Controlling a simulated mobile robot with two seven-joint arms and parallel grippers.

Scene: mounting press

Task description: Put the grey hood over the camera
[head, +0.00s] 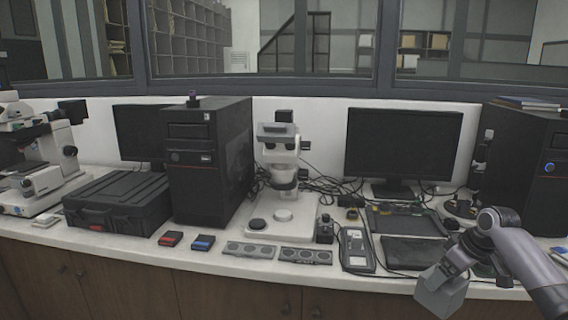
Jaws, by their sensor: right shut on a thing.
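The grey hood (438,298) is a plain grey box shape at the lower right, hanging in front of the bench's front edge. My right gripper (456,268) is shut on it from above, and the hood looks tilted. The fingers are small and partly hidden by the wrist. A small black upright device (324,229) stands near the bench front, left of the hood and apart from it; it may be the camera. My left gripper is out of view.
A handheld meter (355,249) lies right of the small black device, with flat dark devices (412,252) beyond. Grey panels with round holes (305,256) lie to its left. A monitor (402,146), computer tower (208,160) and black case (118,203) stand behind. Cables clutter the middle.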

